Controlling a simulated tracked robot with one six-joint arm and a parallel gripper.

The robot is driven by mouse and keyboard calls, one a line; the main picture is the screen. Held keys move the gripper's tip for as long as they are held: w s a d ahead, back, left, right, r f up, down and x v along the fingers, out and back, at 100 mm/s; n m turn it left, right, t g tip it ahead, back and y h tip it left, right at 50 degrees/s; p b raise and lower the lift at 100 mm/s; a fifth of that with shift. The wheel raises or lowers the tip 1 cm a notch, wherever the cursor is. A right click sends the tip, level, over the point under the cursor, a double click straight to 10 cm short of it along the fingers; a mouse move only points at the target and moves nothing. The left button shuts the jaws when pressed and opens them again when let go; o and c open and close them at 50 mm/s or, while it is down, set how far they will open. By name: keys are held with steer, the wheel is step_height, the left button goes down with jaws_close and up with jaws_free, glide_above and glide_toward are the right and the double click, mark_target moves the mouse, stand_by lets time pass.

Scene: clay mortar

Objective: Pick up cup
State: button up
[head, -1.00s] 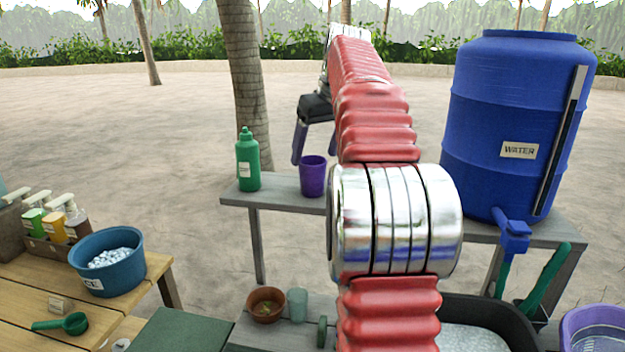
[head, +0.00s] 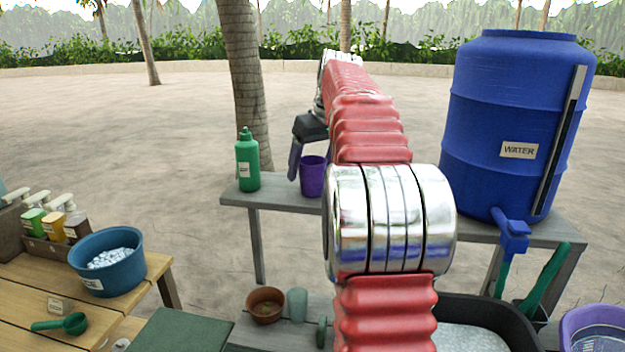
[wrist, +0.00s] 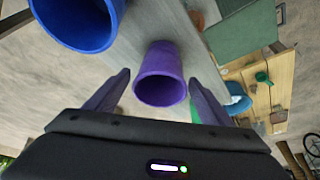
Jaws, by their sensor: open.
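The purple cup (head: 312,178) stands upright on the grey bench, right of the green bottle (head: 247,160). My gripper (head: 309,170) is open at the cup, with one finger showing just left of it. The other finger is mostly hidden behind the cup and my arm. In the wrist view the cup (wrist: 160,75) lies between the two spread fingertips of my gripper (wrist: 159,77). A gap shows on each side, and the fingers are not closed on it.
The grey bench (head: 283,201) also bears a large blue water barrel (head: 513,120) at right. Below are a brown bowl (head: 265,305) and a pale green cup (head: 297,304). A wooden table with a blue tub (head: 107,271) is at left. The bench between bottle and cup is clear.

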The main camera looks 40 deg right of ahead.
steer(key=shift+c, duration=0.5)
steer(key=c, duration=1)
steer(key=shift+r, duration=0.1)
steer(key=shift+r, duration=4.85)
